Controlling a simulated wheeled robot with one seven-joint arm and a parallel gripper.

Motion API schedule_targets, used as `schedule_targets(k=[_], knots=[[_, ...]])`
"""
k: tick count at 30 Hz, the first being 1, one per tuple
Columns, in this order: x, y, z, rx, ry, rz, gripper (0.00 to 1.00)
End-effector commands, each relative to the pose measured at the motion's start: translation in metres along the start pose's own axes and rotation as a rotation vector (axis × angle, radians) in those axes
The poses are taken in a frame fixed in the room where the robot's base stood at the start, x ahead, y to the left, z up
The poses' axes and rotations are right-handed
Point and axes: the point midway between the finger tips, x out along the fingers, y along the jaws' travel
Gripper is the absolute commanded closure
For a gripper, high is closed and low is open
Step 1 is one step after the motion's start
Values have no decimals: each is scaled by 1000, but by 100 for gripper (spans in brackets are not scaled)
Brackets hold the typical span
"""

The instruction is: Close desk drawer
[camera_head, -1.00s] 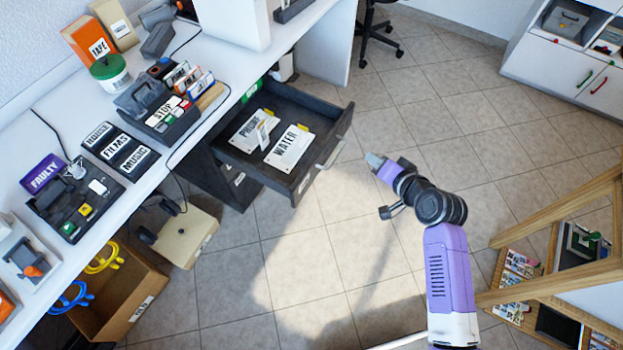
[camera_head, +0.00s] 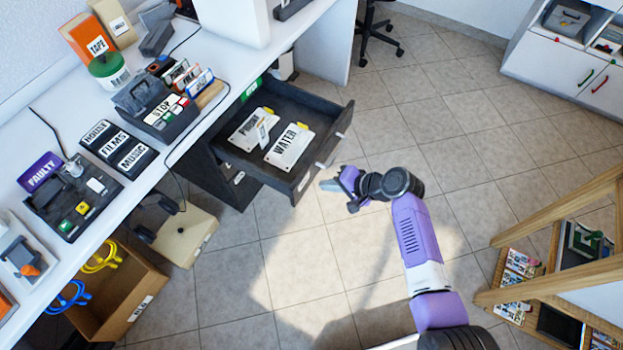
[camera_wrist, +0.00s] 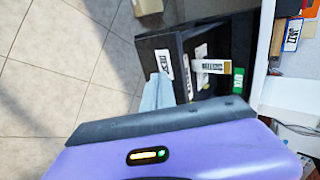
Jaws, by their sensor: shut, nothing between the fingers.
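The dark desk drawer (camera_head: 306,181) is pulled well out from under the white desk (camera_head: 193,110) in the head view. Two white labelled cards, one reading WATER (camera_head: 290,145) and one partly covered (camera_head: 252,128), lie inside it. My gripper (camera_head: 328,186) is shut and empty, just right of the lower front corner of the drawer. It looks close to the drawer front, but I cannot tell whether it touches. In the wrist view, the pale gripper fingers (camera_wrist: 157,92) show in front of a dark unit with white labels (camera_wrist: 150,47).
A cardboard box with cables (camera_head: 120,300) and a beige case (camera_head: 185,238) stand on the floor left of the drawer. A wooden frame (camera_head: 560,205) stands at the right. Tiled floor is free in front of the drawer. A chair (camera_head: 378,40) is behind.

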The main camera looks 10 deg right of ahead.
Motion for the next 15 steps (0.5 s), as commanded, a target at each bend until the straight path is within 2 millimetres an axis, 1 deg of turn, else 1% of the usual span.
schedule_targets(k=[1, 3, 5, 9, 15], knots=[[12, 1, 1, -1, -4, 0, 100], [24, 1, 1, -1, -3, 1, 100], [29, -10, 0, -4, -1, -1, 100], [41, -21, 0, -3, -1, 0, 100], [48, -27, 0, -2, 0, 1, 100]])
